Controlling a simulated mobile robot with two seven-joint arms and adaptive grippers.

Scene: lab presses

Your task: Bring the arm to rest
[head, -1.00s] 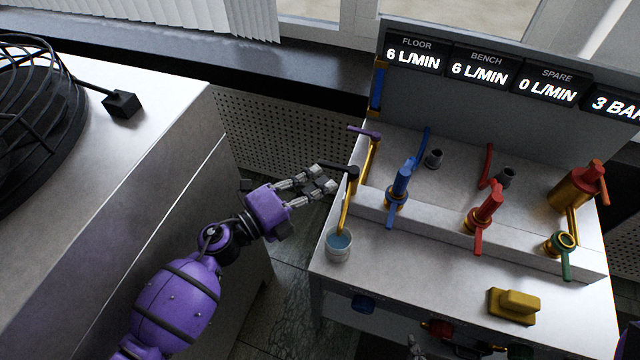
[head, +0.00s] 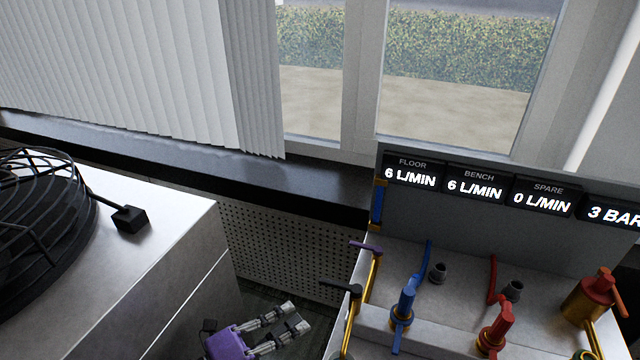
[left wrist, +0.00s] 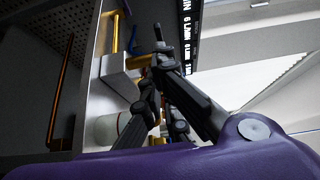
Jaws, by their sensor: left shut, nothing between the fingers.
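My left gripper (head: 300,324), with a purple body and grey fingers, shows at the bottom of the head view. It is shut and empty, to the left of the bench's black-handled tap (head: 342,288) and apart from it in the picture. In the left wrist view its dark fingers (left wrist: 165,95) reach up in front of the bench and its gold pipes. The rest of my left arm is below the head view. My right gripper is not in view.
The bench carries blue (head: 403,306) and red (head: 495,325) taps and a gold valve (head: 592,297). A display panel (head: 480,190) stands behind them. A black fan (head: 40,225) sits on the left cabinet (head: 165,240). A perforated radiator (head: 285,250) is under the sill.

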